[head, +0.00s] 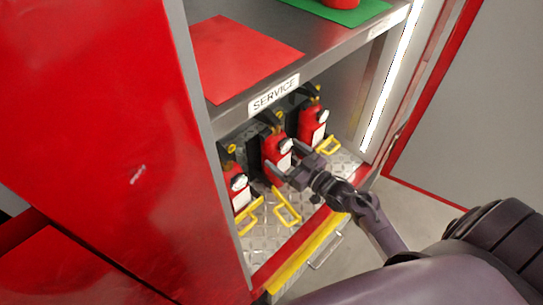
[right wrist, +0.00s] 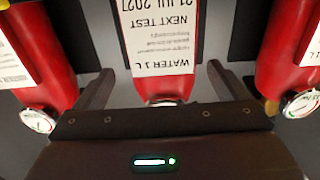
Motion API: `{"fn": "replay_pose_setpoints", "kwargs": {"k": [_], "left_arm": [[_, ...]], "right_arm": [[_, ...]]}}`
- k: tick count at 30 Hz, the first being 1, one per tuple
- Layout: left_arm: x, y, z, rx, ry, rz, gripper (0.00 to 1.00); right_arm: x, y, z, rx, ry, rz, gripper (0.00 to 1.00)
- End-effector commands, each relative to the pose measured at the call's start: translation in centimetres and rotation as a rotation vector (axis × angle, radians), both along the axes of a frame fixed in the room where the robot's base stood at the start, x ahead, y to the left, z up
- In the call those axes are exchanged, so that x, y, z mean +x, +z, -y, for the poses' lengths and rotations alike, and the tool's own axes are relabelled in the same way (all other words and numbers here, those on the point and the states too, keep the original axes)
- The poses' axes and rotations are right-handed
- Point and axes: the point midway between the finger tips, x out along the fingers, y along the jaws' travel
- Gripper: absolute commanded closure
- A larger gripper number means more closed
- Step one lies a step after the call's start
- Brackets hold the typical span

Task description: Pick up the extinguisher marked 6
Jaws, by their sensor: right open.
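Three red extinguishers with white labels stand in a row in the bay under the SERVICE sign: a left one (head: 237,187), a middle one (head: 277,148) and a right one (head: 312,122). I cannot read a number 6 on any of them. My right gripper (head: 287,160) is open at the middle extinguisher. In the right wrist view its fingers (right wrist: 160,88) are on either side of the middle extinguisher (right wrist: 160,90), whose label reads "WATER 1 L" upside down. I cannot tell whether they touch it. Parts of the neighbours show at both edges. My left gripper is not in view.
Yellow brackets (head: 287,207) lie on the tread-plate floor (head: 270,235) before the extinguishers. The shelf above carries a red mat (head: 240,55) and a green mat (head: 360,14) with a red object. A red panel (head: 110,120) bounds the bay at left.

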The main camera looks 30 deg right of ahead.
Motion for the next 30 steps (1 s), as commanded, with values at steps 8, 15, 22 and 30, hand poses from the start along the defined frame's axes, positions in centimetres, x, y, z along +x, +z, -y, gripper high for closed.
{"fn": "replay_pose_setpoints", "kwargs": {"k": [8, 15, 22, 30], "left_arm": [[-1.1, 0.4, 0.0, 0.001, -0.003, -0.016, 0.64], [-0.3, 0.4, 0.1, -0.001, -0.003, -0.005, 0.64], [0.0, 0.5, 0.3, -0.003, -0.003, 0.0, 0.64], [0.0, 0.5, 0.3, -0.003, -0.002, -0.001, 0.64]], "right_arm": [[3.7, 0.2, -1.7, 0.002, -0.001, 0.0, 0.06], [4.3, 0.1, -1.9, 0.0, -0.001, -0.002, 0.06], [4.3, 0.1, -1.9, 0.001, -0.001, -0.001, 0.24], [4.3, 0.1, -1.9, 0.001, 0.0, -0.001, 0.6]]}}
